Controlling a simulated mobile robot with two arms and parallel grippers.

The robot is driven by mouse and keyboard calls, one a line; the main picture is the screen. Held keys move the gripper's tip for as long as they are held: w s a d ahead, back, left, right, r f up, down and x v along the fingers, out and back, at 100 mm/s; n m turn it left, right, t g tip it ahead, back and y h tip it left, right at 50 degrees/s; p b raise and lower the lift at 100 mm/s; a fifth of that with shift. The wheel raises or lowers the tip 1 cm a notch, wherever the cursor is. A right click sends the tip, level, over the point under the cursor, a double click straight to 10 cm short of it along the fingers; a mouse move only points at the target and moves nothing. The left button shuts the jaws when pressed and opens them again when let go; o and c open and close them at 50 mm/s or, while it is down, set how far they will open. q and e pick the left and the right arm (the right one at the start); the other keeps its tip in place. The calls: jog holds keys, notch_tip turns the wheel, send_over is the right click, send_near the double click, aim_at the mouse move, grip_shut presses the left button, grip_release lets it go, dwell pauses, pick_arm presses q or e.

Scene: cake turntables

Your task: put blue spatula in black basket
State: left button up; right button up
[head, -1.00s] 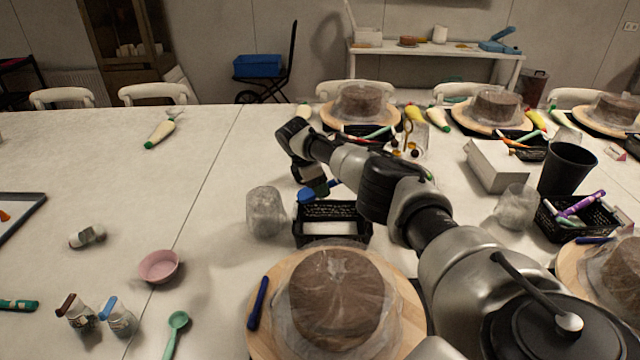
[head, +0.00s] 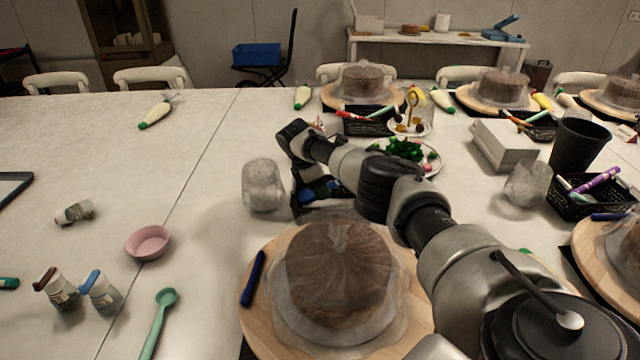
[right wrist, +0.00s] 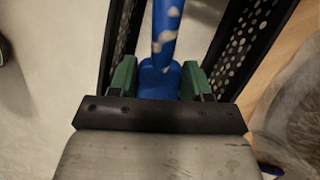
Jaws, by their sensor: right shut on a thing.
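The blue spatula (right wrist: 160,75) is between the green fingertips of my right gripper (right wrist: 159,82) in the right wrist view. The gripper is shut on it. The black basket (right wrist: 250,50) shows its perforated walls on both sides of the spatula there. In the head view my right gripper (head: 322,191) is low at the basket (head: 299,206), behind the near cake. Blue shows at its jaws. The gripper, arm and cake hide much of the basket. I cannot tell whether the spatula touches the basket floor. My left gripper is not in view.
A wrapped cake (head: 340,270) on a round wooden board (head: 262,325) stands just in front of the basket. A clear cup (head: 262,186) stands left of it. A plate with green items (head: 405,150) is behind my right arm.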

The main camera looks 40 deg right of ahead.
jog(key=shift+s+a+f+b, duration=0.1)
jog(key=shift+f+b, duration=0.2)
jog(key=shift+f, duration=0.3)
jog(key=shift+s+f, duration=0.1)
jog(key=o, duration=1)
jog(key=p+v, duration=0.1)
jog(key=v, duration=1)
jog(key=shift+r, duration=0.3)
